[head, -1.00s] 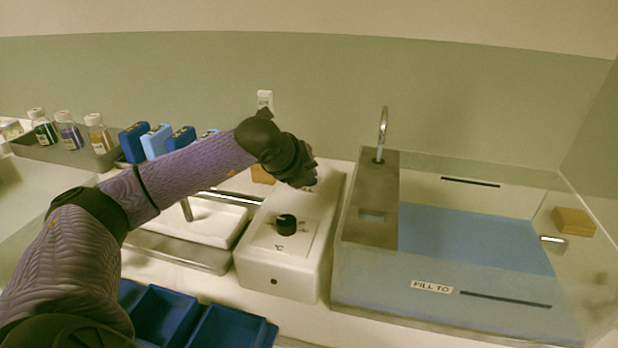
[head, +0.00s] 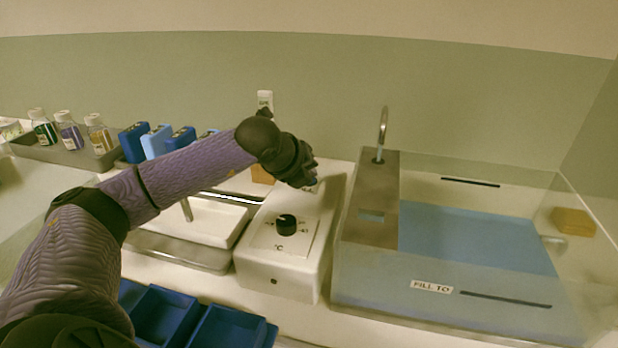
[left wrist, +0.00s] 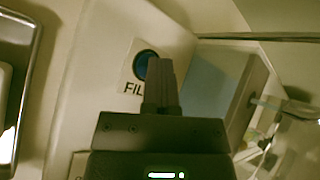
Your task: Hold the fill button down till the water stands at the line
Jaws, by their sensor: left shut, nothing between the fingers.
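My left gripper (head: 308,180) is shut and empty, reaching over the back of the white control box (head: 290,272). In the left wrist view its fingertips (left wrist: 160,68) overlap the right edge of the round blue fill button (left wrist: 146,64), beside a partly covered "FILL" label (left wrist: 132,88). I cannot tell whether they press it. The clear tank (head: 430,318) holds blue water (head: 475,238). The dark line on its back wall (head: 470,182) lies above the water's back edge. The front line (head: 505,299) is beside a "FILL TO" label (head: 432,287); the level there is hard to read. My right gripper is not in view.
A black temperature knob (head: 287,224) is on the box's front top. A grey panel with a metal spout (head: 383,128) stands at the tank's left.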

